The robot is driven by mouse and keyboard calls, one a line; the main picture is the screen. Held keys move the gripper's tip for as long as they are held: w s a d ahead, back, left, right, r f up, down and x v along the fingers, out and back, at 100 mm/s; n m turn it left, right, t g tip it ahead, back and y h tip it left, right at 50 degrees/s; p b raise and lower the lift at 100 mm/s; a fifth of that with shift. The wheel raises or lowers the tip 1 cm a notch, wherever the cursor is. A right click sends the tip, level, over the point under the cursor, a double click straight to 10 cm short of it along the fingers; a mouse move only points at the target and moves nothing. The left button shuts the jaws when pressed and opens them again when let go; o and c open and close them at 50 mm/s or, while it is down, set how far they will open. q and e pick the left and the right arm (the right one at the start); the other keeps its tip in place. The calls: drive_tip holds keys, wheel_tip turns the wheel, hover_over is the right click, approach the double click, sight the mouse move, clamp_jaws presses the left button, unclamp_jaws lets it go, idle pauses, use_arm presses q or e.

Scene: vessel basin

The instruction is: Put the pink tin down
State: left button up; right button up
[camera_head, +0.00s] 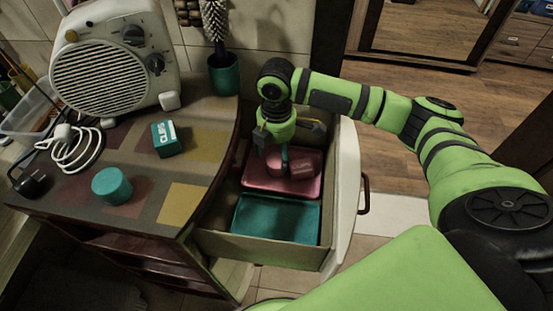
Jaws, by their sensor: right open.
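The pink tin (305,167) appears as a small pinkish-red block in the pink tray (258,183), inside the open drawer. My right gripper (284,150) reaches down over that tray from above. It is open, with its fingers close to the tin's left and far side. I cannot tell whether a finger still touches the tin. The gripper hides part of the tray's far end. My left gripper is not in view.
A teal tray (276,219) lies in the drawer's near half. The drawer front (346,190) stands at the right. The cabinet top holds a fan heater (108,72), a teal box (166,139), a teal cylinder (112,186), a white cable (72,150) and a brush holder (224,75).

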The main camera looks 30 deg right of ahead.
sight(276, 160)
wheel_tip(276, 160, up, 7)
drive_tip(key=shift+r, duration=0.15)
